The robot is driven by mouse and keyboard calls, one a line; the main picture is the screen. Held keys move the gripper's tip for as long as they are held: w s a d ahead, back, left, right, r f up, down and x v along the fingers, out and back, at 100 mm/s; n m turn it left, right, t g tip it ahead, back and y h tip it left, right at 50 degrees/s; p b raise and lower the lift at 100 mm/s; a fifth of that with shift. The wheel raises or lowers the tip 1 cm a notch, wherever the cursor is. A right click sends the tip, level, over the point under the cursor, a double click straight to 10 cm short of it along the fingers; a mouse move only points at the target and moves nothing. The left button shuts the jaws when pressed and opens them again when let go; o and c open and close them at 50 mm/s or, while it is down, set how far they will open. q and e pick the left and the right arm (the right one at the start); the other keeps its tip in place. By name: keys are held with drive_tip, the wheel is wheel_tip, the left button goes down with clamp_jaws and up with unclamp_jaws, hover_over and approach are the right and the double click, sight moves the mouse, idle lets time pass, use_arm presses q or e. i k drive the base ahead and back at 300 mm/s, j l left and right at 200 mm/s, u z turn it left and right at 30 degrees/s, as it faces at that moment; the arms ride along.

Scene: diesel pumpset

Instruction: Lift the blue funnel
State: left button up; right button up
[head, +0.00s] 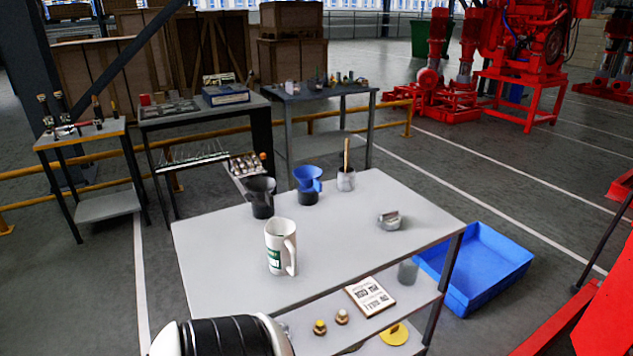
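The blue funnel (308,178) is at the far side of the grey table (330,233). It sits upright, its wide mouth up, with a dark base or holder below it. A dark grey jug or funnel (261,196) stands just left of it. A pale cup with a wooden-handled brush (346,178) stands to its right. Neither of my grippers is in view. Nothing is seen touching the funnel from above.
A white jug (281,247) stands at the table's near left, and a small metal part (389,220) is at the right. A lower shelf holds a booklet (369,297). A blue bin (476,267) is on the floor at right. The table's middle is clear.

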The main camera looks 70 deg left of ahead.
sight(307, 176)
drive_tip(key=u, duration=2.2)
